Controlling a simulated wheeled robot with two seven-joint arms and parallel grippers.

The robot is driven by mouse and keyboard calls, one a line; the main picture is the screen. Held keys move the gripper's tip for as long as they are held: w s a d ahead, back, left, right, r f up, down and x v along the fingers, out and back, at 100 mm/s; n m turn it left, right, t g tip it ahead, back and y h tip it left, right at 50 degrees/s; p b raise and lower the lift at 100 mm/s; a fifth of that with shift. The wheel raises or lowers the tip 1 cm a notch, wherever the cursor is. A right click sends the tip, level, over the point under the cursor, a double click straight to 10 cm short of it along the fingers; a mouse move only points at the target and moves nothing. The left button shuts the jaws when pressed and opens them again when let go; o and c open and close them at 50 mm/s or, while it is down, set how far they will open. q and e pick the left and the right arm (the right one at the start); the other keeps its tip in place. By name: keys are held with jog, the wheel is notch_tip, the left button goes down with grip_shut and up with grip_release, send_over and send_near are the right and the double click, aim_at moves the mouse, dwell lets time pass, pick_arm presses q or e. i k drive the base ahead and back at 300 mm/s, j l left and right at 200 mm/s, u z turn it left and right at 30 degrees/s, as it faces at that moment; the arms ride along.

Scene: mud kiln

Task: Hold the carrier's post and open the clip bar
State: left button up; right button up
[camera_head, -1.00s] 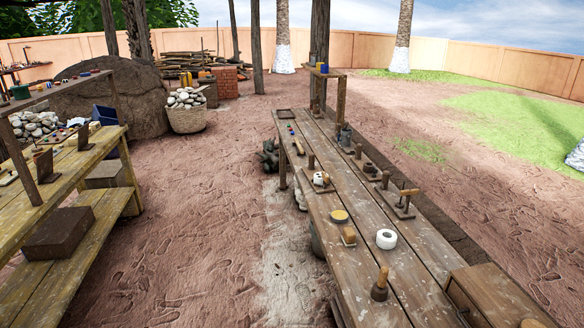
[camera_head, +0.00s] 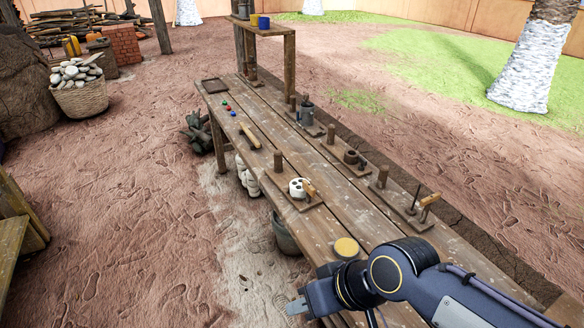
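Several wooden boards, each with an upright post, stand on the long table. One carrier-like board (camera_head: 296,204) at the near left edge has a post (camera_head: 278,164), a white disc with dark holes (camera_head: 297,188) and a wooden handle. Another board (camera_head: 402,210) at the right edge has a post, a thin peg and a wooden handle. I cannot tell which is the carrier, and no clip bar can be made out. My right gripper (camera_head: 296,306) is low at the table's near left edge, apart from these boards. Its finger opening is unclear. My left gripper is out of view.
The long wooden table (camera_head: 255,128) runs away from me. A yellow-topped round item (camera_head: 346,247) lies close to my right arm. A small shelf (camera_head: 265,32) stands at the far end. A bucket (camera_head: 287,238) sits below the left edge. Open ground lies to the left.

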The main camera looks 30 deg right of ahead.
aim_at(308, 187)
jog(key=i+j+z, duration=0.1)
jog(key=i+z, duration=0.4)
jog(key=i+j+z, duration=0.3)
jog(key=i+z, duration=0.15)
